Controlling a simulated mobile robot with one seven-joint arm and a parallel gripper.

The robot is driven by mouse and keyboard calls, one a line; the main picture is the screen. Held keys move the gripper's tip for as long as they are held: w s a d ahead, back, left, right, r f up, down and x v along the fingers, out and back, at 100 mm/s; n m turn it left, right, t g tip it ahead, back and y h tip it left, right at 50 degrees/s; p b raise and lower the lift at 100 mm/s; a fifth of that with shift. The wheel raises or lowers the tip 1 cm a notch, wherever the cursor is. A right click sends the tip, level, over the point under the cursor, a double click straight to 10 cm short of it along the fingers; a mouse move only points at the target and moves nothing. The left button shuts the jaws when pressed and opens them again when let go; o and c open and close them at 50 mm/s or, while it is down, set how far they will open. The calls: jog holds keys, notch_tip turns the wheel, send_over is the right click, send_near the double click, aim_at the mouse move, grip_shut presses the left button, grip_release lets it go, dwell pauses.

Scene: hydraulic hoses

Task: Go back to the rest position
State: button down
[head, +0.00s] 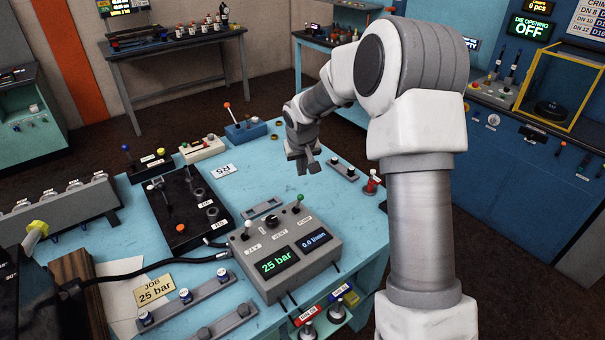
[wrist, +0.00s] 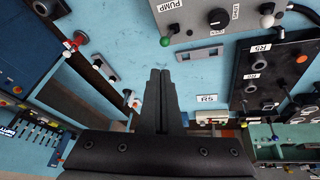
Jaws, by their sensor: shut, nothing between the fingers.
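My gripper (head: 305,162) hangs over the far right part of the blue table (head: 270,178), above its surface. In the wrist view my gripper's (wrist: 159,72) two dark fingers lie together with nothing between them. Near it on the table stands the grey control box (head: 285,252) with a green "25 bar" display, a lit flow display and small levers. The box also shows upside down at the top of the wrist view (wrist: 195,22). My gripper touches nothing that I can see.
Left of the control box lies a black valve panel (head: 185,210). Behind it are a white lever box (head: 202,149) and a blue lever box (head: 245,131). A grey strip with small levers (head: 341,168) and a red-based fitting (head: 371,184) stand near the right edge. A black hose (head: 150,268) crosses the left.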

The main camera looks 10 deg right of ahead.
jog(key=shift+r, duration=0.3)
jog(key=s+r+b, duration=0.4)
jog(key=s+r, duration=0.8)
jog(key=s, duration=0.4)
jog(key=s+a+f+b, duration=0.1)
jog(key=s, duration=0.9)
jog(key=s+f+t+y+b, duration=0.1)
jog(key=s+b, duration=0.1)
jog(key=s, duration=0.9)
jog(key=shift+a, duration=0.4)
